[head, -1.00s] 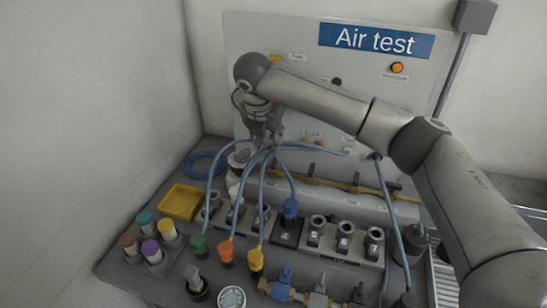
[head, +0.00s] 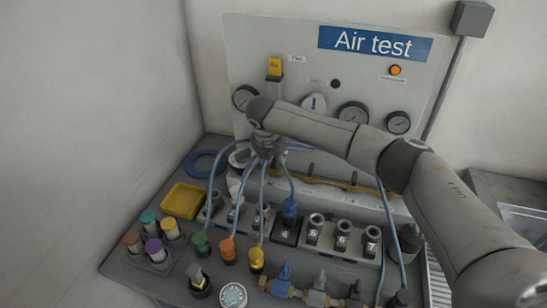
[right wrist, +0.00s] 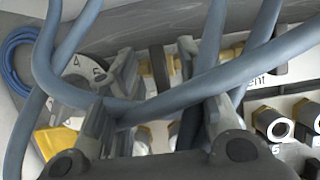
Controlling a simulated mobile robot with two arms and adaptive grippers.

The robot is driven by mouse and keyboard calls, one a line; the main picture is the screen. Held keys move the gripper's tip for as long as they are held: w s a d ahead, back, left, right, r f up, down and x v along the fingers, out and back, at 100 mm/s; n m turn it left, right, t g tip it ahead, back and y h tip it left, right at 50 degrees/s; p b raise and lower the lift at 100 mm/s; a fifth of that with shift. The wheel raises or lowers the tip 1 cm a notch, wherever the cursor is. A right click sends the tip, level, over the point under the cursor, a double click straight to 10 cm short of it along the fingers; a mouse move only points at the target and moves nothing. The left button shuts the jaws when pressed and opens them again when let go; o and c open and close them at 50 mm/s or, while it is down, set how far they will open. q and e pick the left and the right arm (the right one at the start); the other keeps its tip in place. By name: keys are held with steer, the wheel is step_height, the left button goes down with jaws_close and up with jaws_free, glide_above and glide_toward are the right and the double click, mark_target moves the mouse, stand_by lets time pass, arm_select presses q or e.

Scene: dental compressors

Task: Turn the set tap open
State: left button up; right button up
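My right gripper (head: 266,156) hangs low in front of the panel, behind the row of numbered sockets, among blue hoses. In the right wrist view its fingers (right wrist: 163,118) are apart, with blue hoses crossing in front of and between them; none looks clamped. A brass pipe with fittings (head: 325,180) runs along the panel's foot, partly hidden by my arm. I cannot tell which tap is the set one. My left gripper is not in view.
The Air test panel (head: 450,75) carries gauges (head: 353,115), a white knob (head: 313,103) and an orange lamp (head: 395,70). Sockets (head: 343,232), a yellow tray (head: 183,201) and coloured plugs (head: 155,248) crowd the bench. Hoses arch over the sockets.

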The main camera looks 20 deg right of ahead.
steer(key=shift+c, duration=0.4)
jaws_close()
